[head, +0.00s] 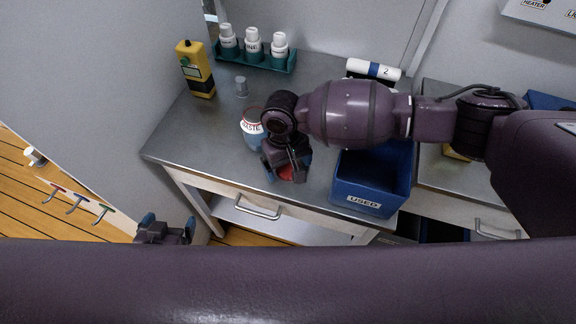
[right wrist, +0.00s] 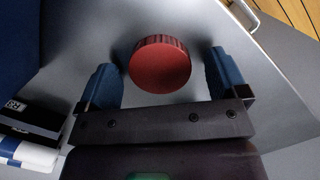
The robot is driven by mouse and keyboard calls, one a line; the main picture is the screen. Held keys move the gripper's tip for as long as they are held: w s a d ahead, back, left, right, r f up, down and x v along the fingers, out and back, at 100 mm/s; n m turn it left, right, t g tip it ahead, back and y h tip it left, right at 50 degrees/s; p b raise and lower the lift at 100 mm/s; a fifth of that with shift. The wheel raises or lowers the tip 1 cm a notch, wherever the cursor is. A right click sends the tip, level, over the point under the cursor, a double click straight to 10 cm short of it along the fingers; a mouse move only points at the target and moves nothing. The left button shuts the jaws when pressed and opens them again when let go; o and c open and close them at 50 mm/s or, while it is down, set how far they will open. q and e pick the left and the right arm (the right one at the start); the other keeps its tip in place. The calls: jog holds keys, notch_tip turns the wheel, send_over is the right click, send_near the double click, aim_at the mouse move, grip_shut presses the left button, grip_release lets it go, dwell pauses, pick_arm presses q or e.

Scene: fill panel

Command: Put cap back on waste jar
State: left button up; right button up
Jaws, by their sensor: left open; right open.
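The red ridged cap (right wrist: 160,66) lies on the grey table top. In the right wrist view it sits between the two blue fingertips of my open right gripper (right wrist: 163,84), with a gap on each side. In the head view my right gripper (head: 288,168) points down over the cap (head: 286,173), which is mostly hidden. The waste jar (head: 253,128), with a white label and red lettering, stands just behind and left of that gripper; my arm covers part of it. My left gripper (head: 165,230) is low at the left, off the table, open and empty.
A blue bin labelled USED (head: 364,202) stands right of the right gripper. A white and blue roll (head: 373,69) lies at the back. The table's left side is clear.

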aim_at(288, 167)
jog(key=c, duration=1)
jog(key=shift+r, duration=0.1)
notch_tip(288, 167, up, 20)
jog(key=shift+f+p, duration=0.1)
jog(key=shift+p, duration=0.35)
